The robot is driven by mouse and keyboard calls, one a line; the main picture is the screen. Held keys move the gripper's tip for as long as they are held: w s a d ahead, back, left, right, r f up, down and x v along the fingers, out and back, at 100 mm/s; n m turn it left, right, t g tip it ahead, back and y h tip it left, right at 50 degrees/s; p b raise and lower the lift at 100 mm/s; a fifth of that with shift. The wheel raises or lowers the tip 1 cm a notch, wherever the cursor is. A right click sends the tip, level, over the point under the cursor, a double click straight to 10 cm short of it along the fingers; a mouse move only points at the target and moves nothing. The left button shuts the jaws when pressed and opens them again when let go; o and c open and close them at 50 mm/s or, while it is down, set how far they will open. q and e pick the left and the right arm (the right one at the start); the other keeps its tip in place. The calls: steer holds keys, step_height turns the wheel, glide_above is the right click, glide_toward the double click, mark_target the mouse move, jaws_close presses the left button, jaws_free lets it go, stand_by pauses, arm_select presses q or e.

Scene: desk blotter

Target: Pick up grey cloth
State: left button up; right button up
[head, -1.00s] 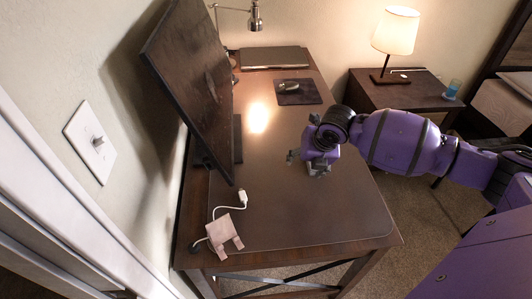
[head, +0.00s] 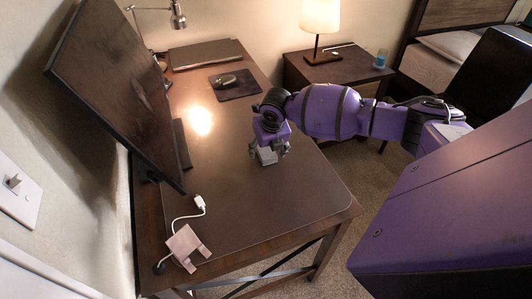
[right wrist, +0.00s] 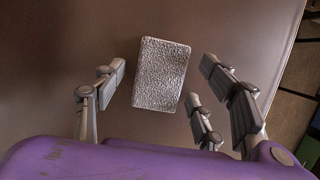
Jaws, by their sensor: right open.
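The grey cloth (right wrist: 161,74) is a small, rough-textured, light grey rectangle, like a folded pad, lying on the brown desk blotter. In the head view the cloth (head: 266,157) shows just under my right gripper (head: 268,149), near the blotter's right edge. In the right wrist view my right gripper (right wrist: 160,78) is open, with one finger left of the cloth and two fingers right of it. Gaps show between the fingers and the cloth, and nothing is held. My left gripper is not in view.
A large monitor (head: 115,85) leans over the desk's left side. A pinkish item (head: 186,247) and a white cable (head: 188,215) lie at the near left corner. A mouse (head: 227,79) on a dark pad and a closed laptop (head: 205,54) are farther back.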

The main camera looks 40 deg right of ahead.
mark_target(266, 151)
steer(key=c, duration=1)
steer(key=shift+c, duration=0.2)
steer(key=shift+r, duration=0.15)
steer(key=shift+r, duration=0.25)
step_height(266, 151, up, 2)
steer(key=shift+w+r, duration=0.1)
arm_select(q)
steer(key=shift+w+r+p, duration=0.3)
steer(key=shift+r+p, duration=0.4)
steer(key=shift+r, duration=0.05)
arm_select(e)
steer(key=s+a+r, duration=0.2)
steer(key=s+r, duration=0.3)
steer(key=s, duration=0.1)
steer(key=s+a+r, duration=0.3)
steer(key=s+r, duration=0.2)
steer(key=s, duration=0.2)
steer(key=shift+a, duration=0.35)
